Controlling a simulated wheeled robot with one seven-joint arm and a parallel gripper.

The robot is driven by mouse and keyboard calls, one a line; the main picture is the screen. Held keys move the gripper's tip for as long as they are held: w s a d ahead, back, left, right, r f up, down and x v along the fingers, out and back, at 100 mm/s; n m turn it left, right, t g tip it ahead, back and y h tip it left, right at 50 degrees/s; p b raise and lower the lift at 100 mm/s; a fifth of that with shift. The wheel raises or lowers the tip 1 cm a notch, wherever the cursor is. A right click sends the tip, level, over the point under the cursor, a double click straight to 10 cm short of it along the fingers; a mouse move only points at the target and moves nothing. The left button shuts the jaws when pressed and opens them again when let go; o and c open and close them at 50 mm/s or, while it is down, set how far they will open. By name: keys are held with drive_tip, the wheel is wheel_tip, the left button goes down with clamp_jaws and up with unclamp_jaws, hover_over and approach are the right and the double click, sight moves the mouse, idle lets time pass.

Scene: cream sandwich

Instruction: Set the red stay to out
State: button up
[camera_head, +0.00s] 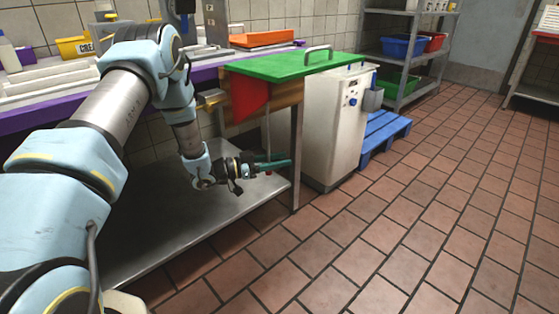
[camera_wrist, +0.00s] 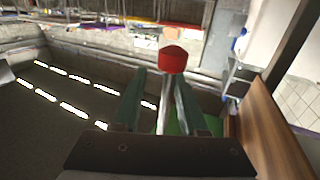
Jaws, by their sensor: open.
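A red angled piece (camera_head: 248,100), which looks like the red stay, sits under the left end of the green board (camera_head: 290,66), against the wooden edge. I cannot tell its setting. A thin rod with a red knob (camera_head: 268,172) hangs below it. In the wrist view the red knob (camera_wrist: 172,60) is at the end of the grey rod (camera_wrist: 163,112). My gripper (camera_head: 278,160) is open below the board. Its green fingers (camera_wrist: 162,85) lie on either side of the rod. I cannot tell whether they touch it.
A metal lower shelf (camera_head: 190,225) is under my gripper. A table leg (camera_head: 296,160) and a white cabinet (camera_head: 333,125) stand to the right. In the wrist view a wooden panel (camera_wrist: 265,130) is close on the right.

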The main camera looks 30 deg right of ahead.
drive_tip(key=v, duration=1)
drive_tip(key=shift+a, duration=0.35)
drive_tip(key=shift+w, duration=0.15)
drive_tip(key=w+a+r+n+t+y, duration=0.3)
drive_tip(key=w+a+t, duration=0.1)
drive_tip(key=w+t, duration=0.15)
drive_tip(key=w+a+r+n+t+y, duration=0.2)
drive_tip(key=w+a+n+t+y, duration=0.15)
drive_tip(key=w, duration=0.35)
drive_tip(key=a+r+n+t+y, duration=0.35)
drive_tip(key=a+n+y, duration=0.2)
drive_tip(key=a, duration=0.75)
drive_tip(key=s+a+r+n+g+y, duration=0.2)
drive_tip(key=s+a+n+g+y, duration=0.15)
drive_tip(key=s+a, duration=0.55)
drive_tip(key=s+a+r+n+g+y, duration=0.25)
drive_tip(key=s+a+n, duration=0.2)
drive_tip(key=s, duration=0.95)
drive_tip(key=w+p+v, duration=0.2)
drive_tip(key=p+v, duration=0.7)
drive_tip(key=p, duration=0.1)
drive_tip(key=w+r+p+v, duration=0.1)
drive_tip(key=w+p+v, duration=0.1)
drive_tip(key=p+v, duration=0.8)
drive_tip(key=shift+w+a+r+m+g+h+p, duration=0.3)
drive_tip(key=shift+a+g+p, duration=0.1)
drive_tip(key=shift+a+g, duration=0.1)
